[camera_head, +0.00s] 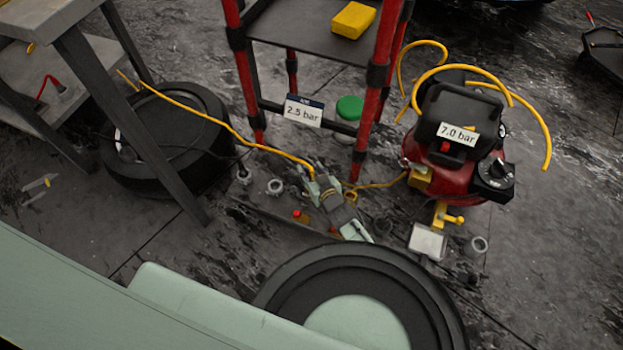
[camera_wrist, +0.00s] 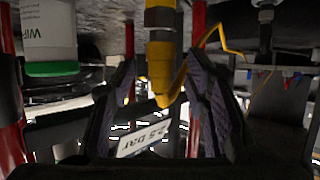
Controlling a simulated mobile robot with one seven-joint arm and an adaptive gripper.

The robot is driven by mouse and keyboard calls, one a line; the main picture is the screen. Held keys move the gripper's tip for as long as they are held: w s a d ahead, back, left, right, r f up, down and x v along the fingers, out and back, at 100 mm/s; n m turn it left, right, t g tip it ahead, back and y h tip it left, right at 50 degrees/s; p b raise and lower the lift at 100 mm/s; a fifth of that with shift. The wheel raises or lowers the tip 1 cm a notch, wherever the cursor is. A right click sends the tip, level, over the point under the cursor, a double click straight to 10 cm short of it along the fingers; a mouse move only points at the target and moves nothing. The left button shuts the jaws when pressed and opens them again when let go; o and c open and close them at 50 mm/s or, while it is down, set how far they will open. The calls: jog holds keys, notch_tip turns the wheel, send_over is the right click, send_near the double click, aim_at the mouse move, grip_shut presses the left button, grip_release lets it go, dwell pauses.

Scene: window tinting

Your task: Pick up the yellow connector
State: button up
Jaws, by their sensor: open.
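My gripper (camera_head: 317,175) reaches down near the floor in front of the red shelf frame, at the end of a yellow hose (camera_head: 228,125). In the wrist view, the open fingers (camera_wrist: 163,88) stand on either side of a yellow and black connector (camera_wrist: 160,66). It is upright in the picture, roughly centred between the fingers. I cannot tell whether either finger touches it. A yellow hose (camera_wrist: 182,75) bends from its lower end up to the right. In the head view the connector is mostly hidden by or blends with my gripper.
A red compressor (camera_head: 455,140) labelled 7.0 bar stands to the right. The shelf's sign (camera_head: 304,111) reads 2.5 bar. A green-lidded tub (camera_head: 349,107) stands behind my gripper. Tyres (camera_head: 165,145) and small rings (camera_head: 275,187) lie around. A workbench leg (camera_head: 130,110) is at left.

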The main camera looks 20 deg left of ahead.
jog(key=shift+c, duration=0.3)
grip_shut()
dwell(0.3)
dwell(0.3)
